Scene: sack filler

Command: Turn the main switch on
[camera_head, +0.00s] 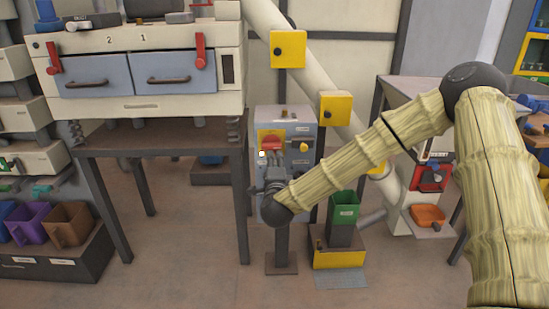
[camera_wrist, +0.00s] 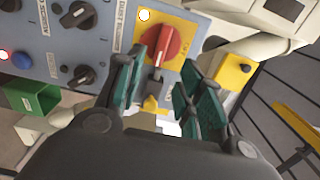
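The main switch appears to be a red rotary handle (camera_head: 271,143) on a yellow plate on the grey control box (camera_head: 299,125). In the wrist view the red handle (camera_wrist: 163,46) sits on its yellow plate (camera_wrist: 186,28), just beyond my fingertips. A small lit white lamp (camera_wrist: 144,15) is at the plate's corner. My gripper (camera_head: 272,163) is in front of the box, just below the handle in the head view. In the wrist view my gripper (camera_wrist: 168,68) is open, its teal fingers apart with no grip on the handle. The fingers hide part of the panel.
Black knobs (camera_wrist: 79,15) and a blue button (camera_wrist: 22,60) are on the neighbouring panel. A yellow knob (camera_head: 303,147) is right of the handle. A bench with blue drawers (camera_head: 100,80) stands left. A green bin (camera_head: 345,207) stands below right.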

